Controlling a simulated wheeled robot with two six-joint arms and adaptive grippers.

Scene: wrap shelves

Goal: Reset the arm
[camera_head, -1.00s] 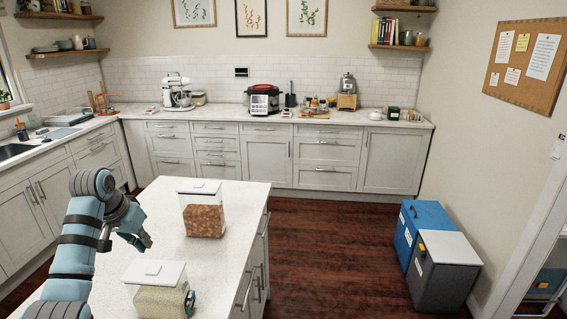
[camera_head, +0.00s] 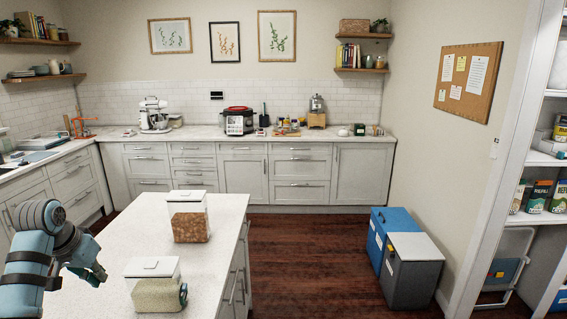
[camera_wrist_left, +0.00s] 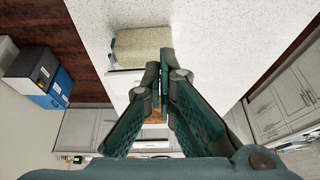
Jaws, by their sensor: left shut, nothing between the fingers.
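My left gripper (camera_head: 97,276) is over the left side of the island counter in the head view, shut and empty. In the left wrist view its two fingers (camera_wrist_left: 163,75) meet near the middle of the picture. A clear container of pale grain (camera_head: 158,293) with a white lid stands on the island to the right of the gripper, apart from it. It also shows in the left wrist view (camera_wrist_left: 140,45). A clear container of brown contents (camera_head: 189,226) stands farther back on the island. My right gripper is not in view.
The island counter (camera_head: 135,228) is bare around the containers. A blue bin (camera_head: 397,221) and a grey bin (camera_head: 411,280) stand on the wooden floor at right. Shelves with packages (camera_head: 540,197) stand at the far right. The floor between island and bins is clear.

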